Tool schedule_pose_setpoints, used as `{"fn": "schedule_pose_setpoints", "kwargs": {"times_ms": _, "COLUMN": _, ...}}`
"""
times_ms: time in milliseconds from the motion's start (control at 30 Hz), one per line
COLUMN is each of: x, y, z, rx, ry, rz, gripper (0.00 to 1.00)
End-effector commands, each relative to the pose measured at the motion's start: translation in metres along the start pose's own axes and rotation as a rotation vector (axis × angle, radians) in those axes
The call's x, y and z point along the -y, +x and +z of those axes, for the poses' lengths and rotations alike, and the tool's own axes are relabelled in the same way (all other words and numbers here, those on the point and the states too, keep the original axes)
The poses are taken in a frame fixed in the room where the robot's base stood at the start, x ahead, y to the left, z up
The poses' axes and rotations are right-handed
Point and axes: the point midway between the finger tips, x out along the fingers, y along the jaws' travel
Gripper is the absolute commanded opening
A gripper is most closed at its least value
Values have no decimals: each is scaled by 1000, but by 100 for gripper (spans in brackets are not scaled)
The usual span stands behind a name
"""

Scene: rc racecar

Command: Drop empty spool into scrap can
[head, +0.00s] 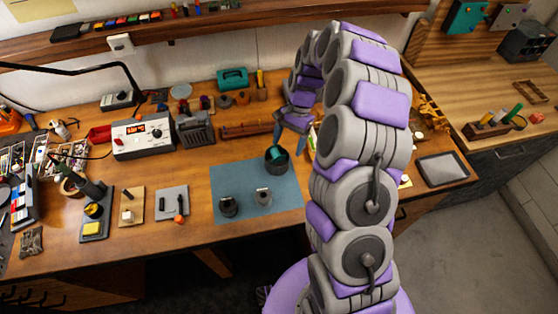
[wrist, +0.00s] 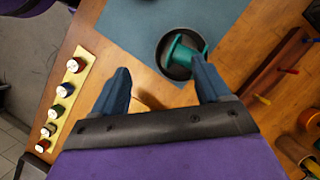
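The empty spool is teal (head: 275,153) and rests tilted inside the dark round scrap can (head: 278,166), partly above its rim. The wrist view also shows the spool (wrist: 184,53) and the can's rim (wrist: 160,47). The can stands at the mat's upper right in the head view. My gripper (head: 290,136) is open and hangs just above the can. In the wrist view my gripper (wrist: 160,82) has its two blue fingers wide apart with nothing between them. The right fingertip overlaps the spool's edge; I cannot tell whether they touch.
The blue-grey mat (head: 240,180) bears two small dark items (head: 229,207). A power supply (head: 143,138) stands at left. In the wrist view a yellow strip with several small spools (wrist: 64,90) lies at left, and a wooden peg rack (wrist: 275,66) at right.

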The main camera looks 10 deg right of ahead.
Motion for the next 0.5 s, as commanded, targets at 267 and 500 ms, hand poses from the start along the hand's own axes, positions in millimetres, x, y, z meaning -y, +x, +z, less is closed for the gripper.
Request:
{"fn": "schedule_pose_setpoints", "kwargs": {"times_ms": 267, "x": 14, "y": 6, "z": 13, "rx": -13, "ry": 1, "rz": 16, "gripper": 83}}
{"fn": "schedule_pose_setpoints", "kwargs": {"times_ms": 500, "x": 7, "y": -15, "z": 5, "rx": -8, "ry": 0, "rz": 6, "gripper": 83}}
